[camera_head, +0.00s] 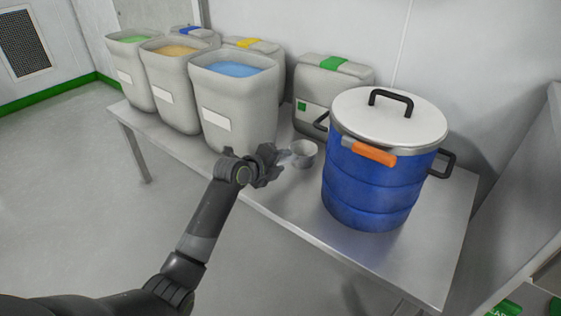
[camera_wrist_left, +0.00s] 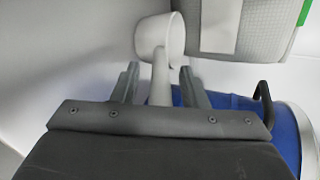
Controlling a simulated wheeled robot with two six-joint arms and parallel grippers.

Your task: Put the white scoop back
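The white scoop (camera_head: 303,153) is at the blue drum's left side over the metal table; I cannot tell if it touches the tabletop. In the left wrist view its round cup (camera_wrist_left: 160,36) is beyond my fingertips and its handle (camera_wrist_left: 160,82) runs back between my fingers. My left gripper (camera_head: 277,160) is at the handle end of the scoop. In the left wrist view my left gripper (camera_wrist_left: 160,82) is open around the handle, with a gap on each side. My right gripper is not in view.
The blue drum (camera_head: 368,188) has a white lid (camera_head: 350,105), black handles and an orange tag. Open bins with green (camera_head: 128,75), orange (camera_head: 172,90) and blue (camera_head: 232,110) contents stand left. A closed green-marked container (camera_head: 312,98) stands behind. The table's front edge (camera_head: 300,232) is clear.

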